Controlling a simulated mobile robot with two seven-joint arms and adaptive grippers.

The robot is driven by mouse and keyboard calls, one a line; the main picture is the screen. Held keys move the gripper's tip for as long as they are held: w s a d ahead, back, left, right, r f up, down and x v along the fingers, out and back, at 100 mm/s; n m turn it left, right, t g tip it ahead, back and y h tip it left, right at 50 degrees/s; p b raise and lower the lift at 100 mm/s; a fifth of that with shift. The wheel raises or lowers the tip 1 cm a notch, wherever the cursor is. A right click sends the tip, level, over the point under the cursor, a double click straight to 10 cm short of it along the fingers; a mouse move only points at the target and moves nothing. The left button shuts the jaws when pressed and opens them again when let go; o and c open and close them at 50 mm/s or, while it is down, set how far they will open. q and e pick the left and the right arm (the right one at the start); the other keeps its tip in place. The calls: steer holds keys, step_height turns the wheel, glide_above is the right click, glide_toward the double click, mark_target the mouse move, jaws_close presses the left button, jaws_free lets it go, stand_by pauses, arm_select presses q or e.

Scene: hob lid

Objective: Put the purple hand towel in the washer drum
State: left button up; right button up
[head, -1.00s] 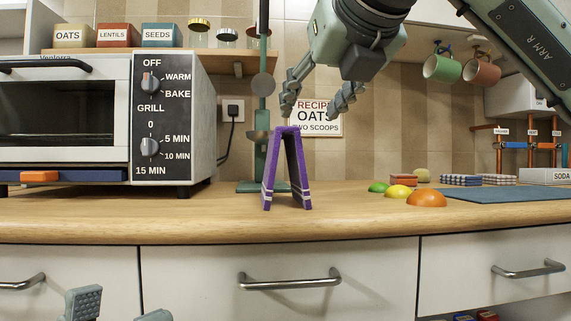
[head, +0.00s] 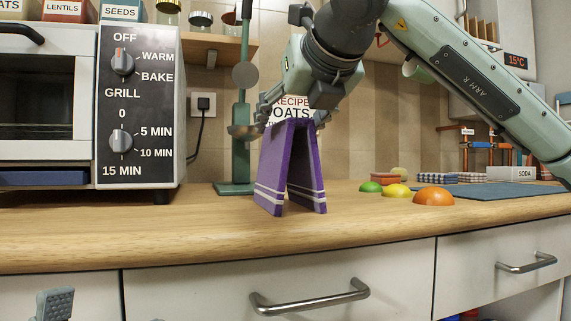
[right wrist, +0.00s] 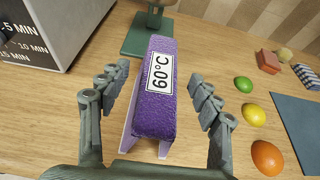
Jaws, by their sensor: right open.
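The purple hand towel (head: 272,172) stands folded like a tent on the wooden counter, with pale stripes near its lower edges. In the right wrist view the towel (right wrist: 155,115) shows its top fold and a "60°C" label. My right gripper (head: 293,117) is open above the towel. In the right wrist view its fingers are spread on either side of the towel, apart from it. My left gripper (head: 55,304) shows only in part at the bottom left; its jaws cannot be judged. No washer drum is in view.
A toaster oven (head: 140,110) stands left of the towel. A green stand (head: 240,150) is just behind it. Green, yellow and orange half-round pieces (head: 433,197) lie to the right, beside a blue mat (head: 500,195). Drawers with handles (head: 310,298) are below the counter edge.

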steer(key=shift+x, duration=1.2)
steer(key=shift+c, duration=0.6)
jaws_close()
